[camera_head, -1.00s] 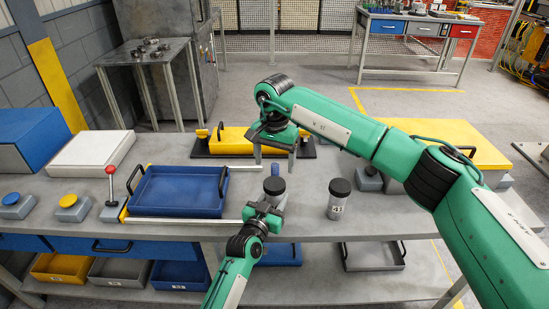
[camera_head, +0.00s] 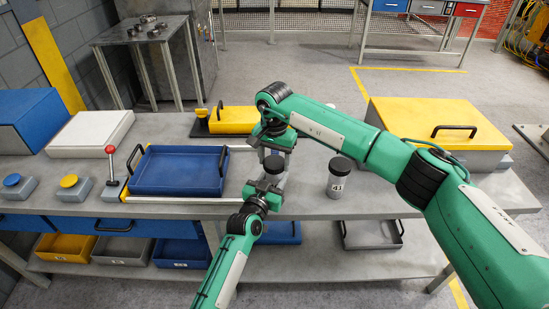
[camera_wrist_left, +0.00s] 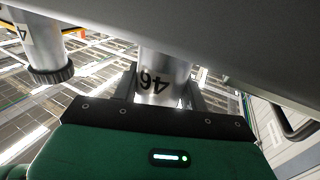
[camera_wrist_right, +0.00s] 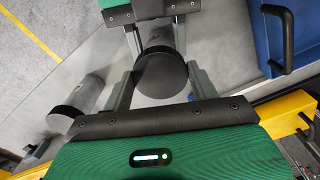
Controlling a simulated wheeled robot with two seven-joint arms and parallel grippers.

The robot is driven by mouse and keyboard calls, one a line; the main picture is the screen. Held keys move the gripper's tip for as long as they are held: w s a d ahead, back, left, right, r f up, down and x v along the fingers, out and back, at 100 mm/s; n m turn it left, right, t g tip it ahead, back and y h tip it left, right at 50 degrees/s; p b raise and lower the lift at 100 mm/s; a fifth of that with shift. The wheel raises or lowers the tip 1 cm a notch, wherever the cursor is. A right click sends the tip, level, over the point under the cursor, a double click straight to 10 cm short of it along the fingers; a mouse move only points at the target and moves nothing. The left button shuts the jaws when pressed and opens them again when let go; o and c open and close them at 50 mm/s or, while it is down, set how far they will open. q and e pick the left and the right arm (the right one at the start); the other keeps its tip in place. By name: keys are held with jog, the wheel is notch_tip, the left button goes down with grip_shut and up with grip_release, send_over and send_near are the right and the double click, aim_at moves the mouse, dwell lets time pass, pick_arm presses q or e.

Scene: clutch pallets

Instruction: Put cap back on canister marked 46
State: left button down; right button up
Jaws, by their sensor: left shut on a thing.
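The canister marked 46 (camera_wrist_left: 158,75) is a grey cylinder held upright in my left gripper (camera_head: 264,188). Its number shows upside down in the left wrist view. A black cap-like top (camera_wrist_right: 161,73) is at its upper end; it also shows in the head view (camera_head: 274,163). I cannot tell how firmly it is seated. My right gripper (camera_head: 273,148) is right above the canister. In the right wrist view its fingers stand apart on both sides of the black top, with small gaps visible. My left gripper is shut around the canister body.
A second black-capped canister marked 41 (camera_head: 338,183) stands to the right. A blue tray (camera_head: 178,189) lies to the left, beside a red-knobbed lever (camera_head: 111,150). A yellow-lidded box (camera_head: 420,115) is at the right. The bench around the second canister is clear.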

jog(key=c, duration=0.5)
jog(key=m, duration=0.5)
jog(key=shift+c, duration=0.2)
jog(key=m, duration=0.4)
jog(key=shift+m, duration=0.3)
jog(key=m, duration=1.6)
jog(key=shift+m, duration=0.3)
jog(key=m, duration=0.7)
jog(key=shift+m, duration=0.3)
jog(key=m, duration=0.3)
jog(key=shift+w, duration=0.1)
jog(key=o, duration=1.1)
jog(key=shift+f, duration=0.1)
